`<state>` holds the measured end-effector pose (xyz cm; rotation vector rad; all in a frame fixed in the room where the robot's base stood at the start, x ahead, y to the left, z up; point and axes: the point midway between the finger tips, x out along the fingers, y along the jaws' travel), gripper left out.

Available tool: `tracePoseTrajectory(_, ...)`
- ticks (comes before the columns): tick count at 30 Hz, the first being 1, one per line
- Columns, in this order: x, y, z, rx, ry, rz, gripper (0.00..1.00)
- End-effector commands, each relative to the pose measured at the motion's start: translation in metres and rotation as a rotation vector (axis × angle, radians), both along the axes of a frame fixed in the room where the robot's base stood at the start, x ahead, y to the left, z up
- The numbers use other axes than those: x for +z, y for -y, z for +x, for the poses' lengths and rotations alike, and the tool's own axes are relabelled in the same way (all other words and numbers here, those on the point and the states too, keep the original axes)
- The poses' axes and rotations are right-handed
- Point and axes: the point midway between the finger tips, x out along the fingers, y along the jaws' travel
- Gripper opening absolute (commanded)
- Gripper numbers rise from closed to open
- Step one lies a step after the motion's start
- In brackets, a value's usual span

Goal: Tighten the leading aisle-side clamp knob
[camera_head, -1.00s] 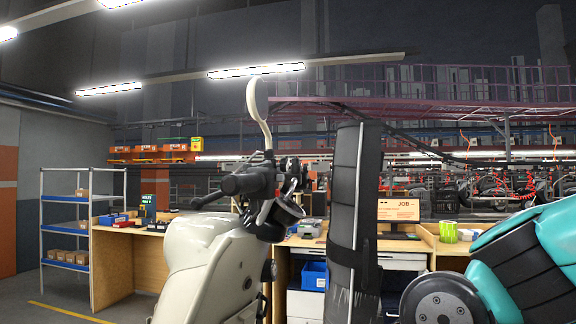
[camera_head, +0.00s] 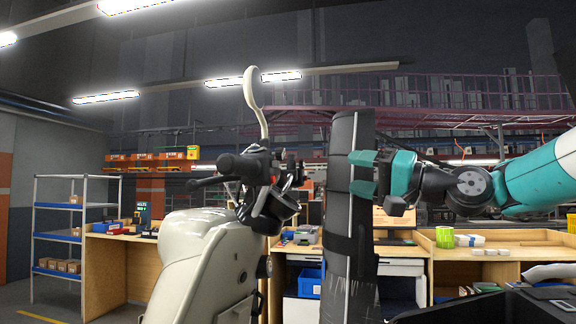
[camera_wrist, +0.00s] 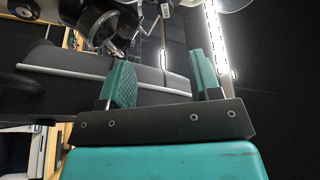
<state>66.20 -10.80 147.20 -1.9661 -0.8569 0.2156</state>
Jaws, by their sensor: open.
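A cream scooter (camera_head: 205,265) with black handlebar and a round mirror stands at centre left in the head view. A small round dark part (camera_head: 264,267) shows on its right side; I cannot tell whether it is a clamp knob. No clamp knob is clearly identifiable. My gripper (camera_head: 362,174), with teal fingers, is at the right edge of a tall dark strapped panel (camera_head: 350,215), right of the scooter. In the wrist view my gripper (camera_wrist: 162,83) is open, its fingers apart. A dark panel with a silver rail (camera_wrist: 100,76) passes behind the fingers; contact is unclear.
Wooden workbenches (camera_head: 470,262) with bins and a monitor stand behind. A blue shelf rack (camera_head: 62,235) with boxes is at the left. The tall dark panel stands between the scooter and my arm. Open floor shows at lower left.

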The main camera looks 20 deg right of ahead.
Motion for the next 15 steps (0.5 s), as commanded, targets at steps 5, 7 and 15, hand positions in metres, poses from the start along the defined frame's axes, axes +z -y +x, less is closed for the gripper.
tracePoseTrajectory(5,0.012,0.001,0.007,0.001,0.019,0.031,0.58)
tracePoseTrajectory(7,0.015,-0.007,0.015,0.003,0.016,0.030,0.58)
tracePoseTrajectory(15,0.030,-0.046,0.059,0.004,0.016,0.028,0.58)
